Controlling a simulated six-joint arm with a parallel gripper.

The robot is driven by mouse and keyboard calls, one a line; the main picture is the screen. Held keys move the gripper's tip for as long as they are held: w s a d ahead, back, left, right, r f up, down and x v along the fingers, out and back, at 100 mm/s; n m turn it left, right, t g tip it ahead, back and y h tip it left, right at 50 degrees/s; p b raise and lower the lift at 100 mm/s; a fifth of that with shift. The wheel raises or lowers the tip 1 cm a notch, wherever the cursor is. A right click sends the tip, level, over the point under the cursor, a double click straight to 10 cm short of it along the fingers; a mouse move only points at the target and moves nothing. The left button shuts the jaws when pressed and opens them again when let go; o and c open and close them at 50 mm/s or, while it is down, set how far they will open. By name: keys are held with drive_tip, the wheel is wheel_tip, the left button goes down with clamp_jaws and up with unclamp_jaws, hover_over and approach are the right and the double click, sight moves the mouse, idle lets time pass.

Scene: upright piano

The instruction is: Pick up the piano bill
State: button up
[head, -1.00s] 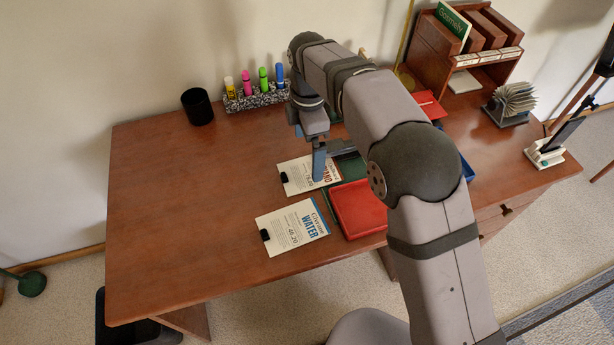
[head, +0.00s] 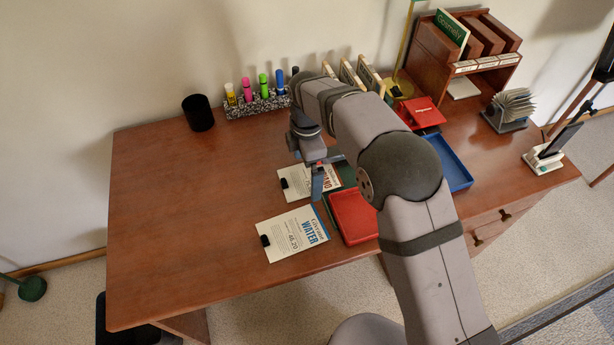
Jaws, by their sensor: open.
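The piano bill (head: 296,182) is a white sheet with red lettering and a black clip on its left edge. It lies on the desk behind the water bill. My gripper (head: 316,182) is over the right part of the piano bill, its blue fingers pointing down, open and with nothing visible between them. The fingers hide part of the bill's print. I cannot tell whether the fingertips touch the paper. The water bill (head: 285,238), with blue lettering and a black clip, lies just in front.
A red tray (head: 353,216) lies right of the bills, with a dark green surface behind it. A blue tray (head: 449,165) is farther right. A marker holder (head: 257,104) and a black cup (head: 198,112) stand at the back. The desk's left side (head: 170,210) is clear.

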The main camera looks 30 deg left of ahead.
sight(292, 183)
drive_tip(key=shift+f, duration=0.45)
drive_tip(key=c, duration=1.1)
drive_tip(key=shift+r, duration=0.6)
drive_tip(key=s+a, duration=0.1)
drive_tip(key=s+a+b, duration=0.1)
drive_tip(key=a, duration=0.1)
drive_tip(key=shift+s+r, duration=0.35)
drive_tip(key=shift+s, duration=0.05)
wheel_tip(292, 183, up, 13)
drive_tip(key=shift+d+r+p, duration=0.1)
drive_tip(key=shift+p, duration=0.3)
